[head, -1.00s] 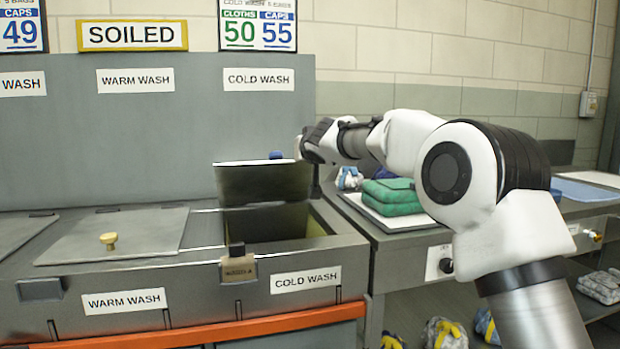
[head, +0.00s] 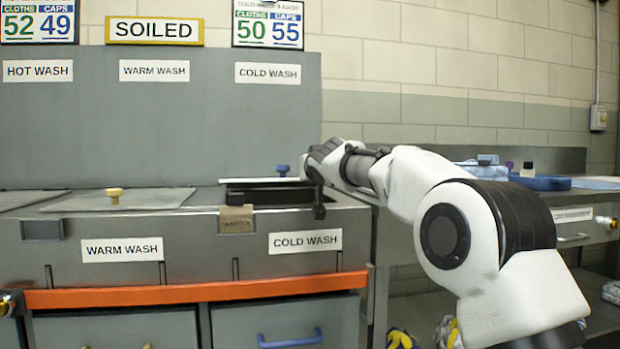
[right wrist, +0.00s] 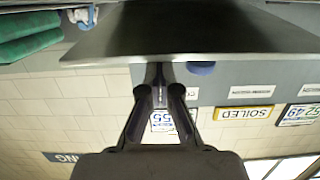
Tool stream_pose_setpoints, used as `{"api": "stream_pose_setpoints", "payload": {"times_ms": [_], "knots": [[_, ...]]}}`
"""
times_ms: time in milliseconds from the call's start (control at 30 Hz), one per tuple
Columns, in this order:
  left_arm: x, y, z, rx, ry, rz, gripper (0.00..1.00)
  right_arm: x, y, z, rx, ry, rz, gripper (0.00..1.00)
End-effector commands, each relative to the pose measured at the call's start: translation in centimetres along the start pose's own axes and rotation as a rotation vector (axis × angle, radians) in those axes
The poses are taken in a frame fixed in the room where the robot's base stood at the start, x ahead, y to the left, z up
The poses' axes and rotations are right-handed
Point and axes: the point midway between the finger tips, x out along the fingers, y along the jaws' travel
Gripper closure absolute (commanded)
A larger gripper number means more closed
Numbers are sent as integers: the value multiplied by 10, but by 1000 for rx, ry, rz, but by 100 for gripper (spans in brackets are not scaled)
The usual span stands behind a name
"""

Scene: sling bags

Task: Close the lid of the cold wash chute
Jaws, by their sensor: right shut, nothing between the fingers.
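The cold wash chute is the right-hand one, marked by a COLD WASH label (head: 305,241) on its front. Its grey lid (head: 262,181) shows nearly edge-on, with a blue knob (head: 283,170) on its far side. A dark gap lies below the lid, so it is not flush. My right gripper (head: 319,208) is at the lid's right side, shut and empty. In the right wrist view, the shut fingertips (right wrist: 158,72) are close to the lid plate (right wrist: 200,30); I cannot tell whether they touch. The blue knob (right wrist: 201,68) is beside them. My left gripper is out of view.
A grey back panel (head: 150,130) rises behind the chutes. A side table with a blue tray (head: 540,182) stands at right. An orange rail (head: 190,291) runs along the front.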

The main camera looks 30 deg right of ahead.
Motion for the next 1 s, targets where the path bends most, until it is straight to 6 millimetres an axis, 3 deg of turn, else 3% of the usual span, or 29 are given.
{"api": "stream_pose_setpoints", "payload": {"times_ms": [33,100,367,767,1000], "knots": [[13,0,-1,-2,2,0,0,3,0,13,0,0,0,100],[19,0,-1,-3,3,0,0,4,0,19,0,-1,0,100],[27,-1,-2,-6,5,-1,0,7,0,27,0,-1,0,100],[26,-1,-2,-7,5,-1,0,7,0,26,0,-1,0,100],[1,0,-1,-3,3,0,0,5,3,2,0,-1,-3,100]]}}
